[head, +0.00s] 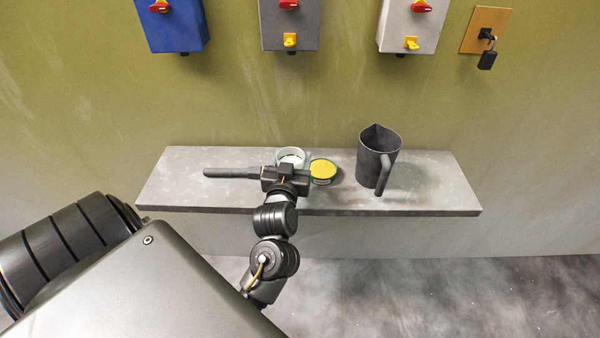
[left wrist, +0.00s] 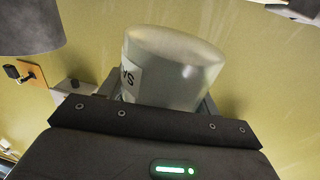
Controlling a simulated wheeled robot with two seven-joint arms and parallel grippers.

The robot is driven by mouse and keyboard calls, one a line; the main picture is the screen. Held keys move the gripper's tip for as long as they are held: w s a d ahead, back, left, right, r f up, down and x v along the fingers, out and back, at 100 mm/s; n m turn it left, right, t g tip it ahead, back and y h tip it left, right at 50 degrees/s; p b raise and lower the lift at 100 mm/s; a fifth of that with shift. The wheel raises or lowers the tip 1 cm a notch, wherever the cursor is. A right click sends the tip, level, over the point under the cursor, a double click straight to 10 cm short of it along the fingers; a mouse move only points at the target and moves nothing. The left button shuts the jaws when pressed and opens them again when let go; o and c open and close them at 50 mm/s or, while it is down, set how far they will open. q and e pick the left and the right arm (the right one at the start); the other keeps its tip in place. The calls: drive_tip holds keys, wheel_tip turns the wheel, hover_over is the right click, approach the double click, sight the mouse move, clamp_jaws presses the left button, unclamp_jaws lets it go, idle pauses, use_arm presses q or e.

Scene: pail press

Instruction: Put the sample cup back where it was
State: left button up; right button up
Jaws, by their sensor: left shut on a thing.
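The sample cup is a whitish cup with an open round rim (head: 289,153) in the head view. In the left wrist view the cup (left wrist: 165,65) fills the middle, with part of a dark-lettered label at its left side. My right gripper is not in view.
A round tub with a yellow top and green edge (head: 323,168) stands close right of the cup. A dark jug (head: 370,163) stands further right. A dark handle (head: 228,173) reaches left from beside the gripper. Switch boxes (head: 290,30) and a padlock (head: 487,60) are on the wall.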

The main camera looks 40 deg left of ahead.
use_arm(q)
drive_tip(key=shift+w+a+f, duration=0.15)
drive_tip(key=shift+w+f, duration=1.4)
drive_tip(key=shift+f, duration=1.9)
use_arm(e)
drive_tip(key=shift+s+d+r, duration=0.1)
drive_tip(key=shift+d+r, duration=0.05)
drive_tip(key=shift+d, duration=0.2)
use_arm(q)
drive_tip(key=o, duration=0.7)
drive_tip(key=shift+f, duration=0.2)
drive_tip(key=shift+c, duration=0.2)
drive_tip(key=o, duration=0.4)
drive_tip(key=shift+o, duration=0.2)
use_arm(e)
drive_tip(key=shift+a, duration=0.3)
use_arm(q)
drive_tip(key=shift+r, duration=0.1)
